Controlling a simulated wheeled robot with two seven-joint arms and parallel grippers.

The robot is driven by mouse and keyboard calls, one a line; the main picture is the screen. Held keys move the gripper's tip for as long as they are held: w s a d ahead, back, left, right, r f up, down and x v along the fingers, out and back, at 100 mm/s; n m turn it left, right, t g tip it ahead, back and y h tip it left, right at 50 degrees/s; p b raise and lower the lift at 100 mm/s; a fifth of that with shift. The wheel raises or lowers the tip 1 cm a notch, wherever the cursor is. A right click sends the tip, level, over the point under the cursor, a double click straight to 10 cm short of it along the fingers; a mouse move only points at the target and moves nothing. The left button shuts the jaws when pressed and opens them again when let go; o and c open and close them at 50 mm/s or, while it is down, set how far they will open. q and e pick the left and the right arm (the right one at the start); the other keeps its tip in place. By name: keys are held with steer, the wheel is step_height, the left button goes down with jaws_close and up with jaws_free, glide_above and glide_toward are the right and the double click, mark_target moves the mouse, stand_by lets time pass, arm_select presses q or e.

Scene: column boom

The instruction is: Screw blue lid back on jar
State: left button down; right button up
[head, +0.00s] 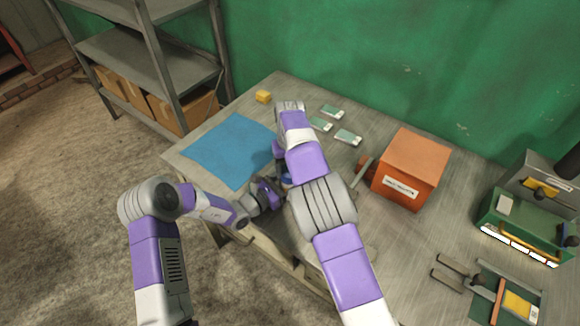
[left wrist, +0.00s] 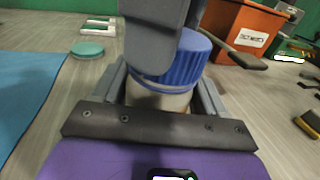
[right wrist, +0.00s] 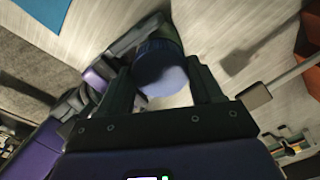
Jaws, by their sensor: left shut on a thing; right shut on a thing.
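The jar (left wrist: 158,99) has a pale body and stands upright in the left wrist view. My left gripper (left wrist: 162,88) is shut around its body from the sides. The blue ribbed lid (left wrist: 186,62) sits at the jar's mouth; whether its thread is engaged cannot be told. My right gripper (right wrist: 160,66) is shut on the blue lid (right wrist: 158,68) from above, with a finger on each side of it. In the head view, only a sliver of blue lid (head: 287,179) shows beside my left gripper (head: 268,189); my right arm hides the rest.
A blue mat (head: 230,150) lies left on the workbench (head: 268,88). Small cards (head: 348,137) and a yellow block (head: 264,96) lie behind. A green toolbox (head: 525,225) is far right. A round green disc (left wrist: 87,49) lies near the mat.

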steer(key=o, duration=1)
steer(key=shift+r, duration=0.1)
steer(key=shift+r, duration=2.2)
steer(key=shift+c, duration=0.4)
